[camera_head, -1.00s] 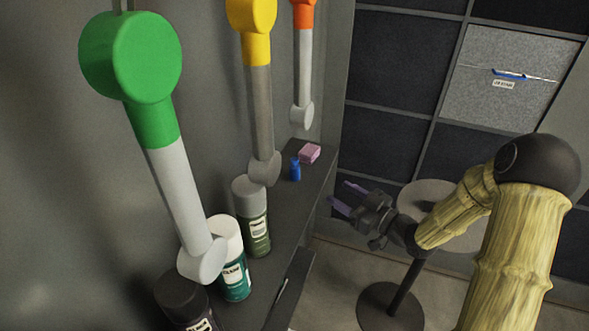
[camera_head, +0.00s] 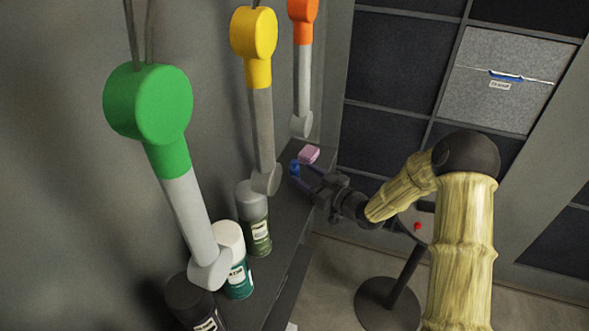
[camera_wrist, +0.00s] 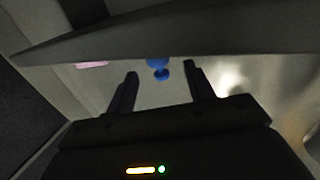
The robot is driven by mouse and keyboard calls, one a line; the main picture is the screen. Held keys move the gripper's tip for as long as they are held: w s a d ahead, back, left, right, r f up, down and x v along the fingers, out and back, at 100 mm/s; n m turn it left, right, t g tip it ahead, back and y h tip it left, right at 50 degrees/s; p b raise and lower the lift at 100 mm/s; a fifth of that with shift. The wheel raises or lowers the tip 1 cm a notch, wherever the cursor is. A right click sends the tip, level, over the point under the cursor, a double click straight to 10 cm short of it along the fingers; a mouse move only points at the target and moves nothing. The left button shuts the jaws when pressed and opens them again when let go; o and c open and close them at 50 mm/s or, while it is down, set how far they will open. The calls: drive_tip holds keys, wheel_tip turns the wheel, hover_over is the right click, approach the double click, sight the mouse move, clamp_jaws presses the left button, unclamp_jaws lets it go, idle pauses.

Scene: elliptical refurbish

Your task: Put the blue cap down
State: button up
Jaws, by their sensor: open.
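The small blue cap (camera_head: 294,167) stands on the dark shelf against the wall. My gripper (camera_head: 304,176) reaches over the shelf from the right, with its fingers open at the cap. The near finger partly covers the cap's lower part in the head view. In the wrist view, the blue cap (camera_wrist: 161,75) shows between the two open fingertips, roughly centred. I cannot tell whether a finger touches it.
A pink block (camera_head: 309,154) lies just behind the cap on the shelf (camera_head: 290,215). Several spray cans, including a teal one (camera_head: 238,275), stand nearer along it. Green (camera_head: 150,105), yellow and orange hanging levers line the wall. A round stool (camera_head: 398,222) with a red dot stands right.

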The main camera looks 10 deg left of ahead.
sight(295, 167)
drive_tip(key=shift+f+p+x, duration=0.2)
drive_tip(key=shift+p+x, duration=1.3)
drive_tip(key=shift+x, duration=1.15)
drive_tip(key=shift+w+d, duration=0.1)
drive_tip(key=c, duration=1.1)
drive_tip(key=shift+d, duration=0.1)
